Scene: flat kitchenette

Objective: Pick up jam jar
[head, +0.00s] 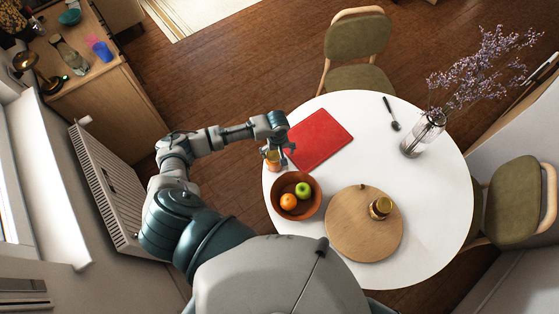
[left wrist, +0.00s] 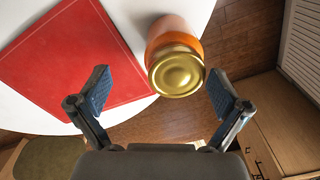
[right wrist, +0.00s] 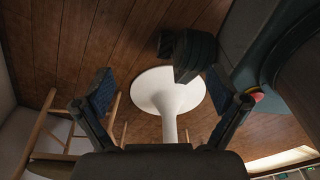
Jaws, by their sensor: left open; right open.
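A jam jar with orange contents and a gold lid (head: 272,160) stands at the left edge of the white table. In the left wrist view the jar's gold lid (left wrist: 177,73) and orange side show between the fingers, closer to the right-hand one. My left gripper (head: 279,151) is open at the jar; its fingers (left wrist: 159,88) are apart and not closed on it. A second gold-lidded jar (head: 380,207) stands on the round wooden board (head: 350,235). My right gripper (right wrist: 159,85) is open and empty, low down, facing the table's pedestal.
A red mat (head: 319,138) lies just right of the left gripper. A brown bowl (head: 290,208) with an orange and a green apple stands near the jar. A glass vase (head: 422,134) with flowers and a dark spoon (head: 391,112) are farther right. A radiator (head: 105,185) is left.

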